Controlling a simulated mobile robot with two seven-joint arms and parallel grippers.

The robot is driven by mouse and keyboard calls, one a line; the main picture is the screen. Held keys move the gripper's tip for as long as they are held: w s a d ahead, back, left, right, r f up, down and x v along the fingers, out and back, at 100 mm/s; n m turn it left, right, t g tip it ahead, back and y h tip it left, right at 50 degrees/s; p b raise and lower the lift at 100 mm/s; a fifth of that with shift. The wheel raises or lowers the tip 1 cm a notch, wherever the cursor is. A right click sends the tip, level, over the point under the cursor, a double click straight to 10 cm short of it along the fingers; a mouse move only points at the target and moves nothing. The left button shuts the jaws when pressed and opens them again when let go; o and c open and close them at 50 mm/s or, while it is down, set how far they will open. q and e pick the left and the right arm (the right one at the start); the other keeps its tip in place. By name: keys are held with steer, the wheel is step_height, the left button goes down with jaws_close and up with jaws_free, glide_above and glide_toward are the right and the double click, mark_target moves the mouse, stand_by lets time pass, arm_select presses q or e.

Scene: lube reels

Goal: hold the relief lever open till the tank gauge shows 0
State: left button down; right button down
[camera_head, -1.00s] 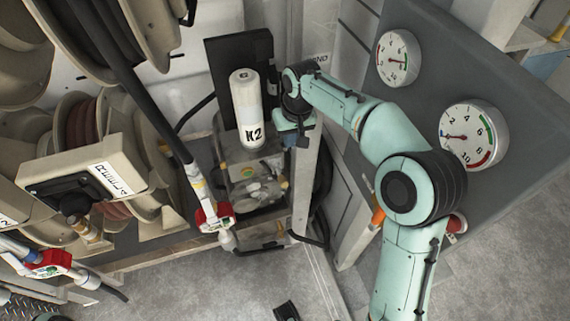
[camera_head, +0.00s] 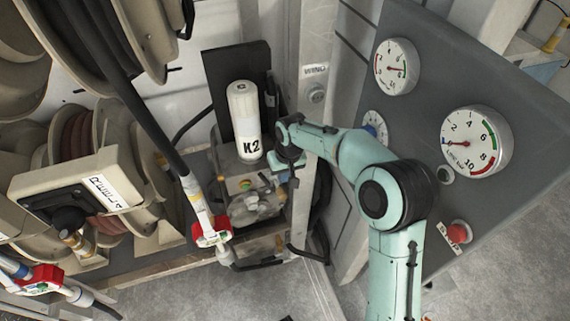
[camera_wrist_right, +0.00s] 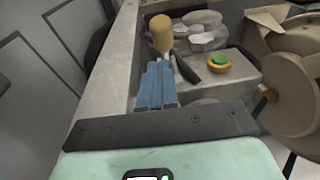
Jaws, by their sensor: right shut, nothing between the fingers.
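My right gripper (camera_head: 284,178) reaches down over the machine with the white cylinder. Its blue fingers (camera_wrist_right: 158,84) are shut and empty in the right wrist view. A tan-knobbed lever (camera_wrist_right: 161,34) stands just beyond the fingertips; whether they touch it I cannot tell. Which one is the tank gauge I cannot read. My left gripper is not in view.
A white cylinder (camera_head: 245,122) marked K2 stands beside my right gripper. A green button (camera_wrist_right: 219,59) sits near the lever. Hose reels (camera_head: 75,145) and a hanging red-collared nozzle (camera_head: 211,233) fill the left. A red button (camera_head: 459,231) is on the panel.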

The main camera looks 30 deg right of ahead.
mark_target(279, 189)
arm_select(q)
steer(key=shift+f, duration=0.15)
arm_select(e)
steer(key=shift+s+a+f, duration=0.2)
steer(key=shift+f, duration=0.4)
steer(key=shift+s+a+f, duration=0.2)
steer(key=shift+f, duration=0.35)
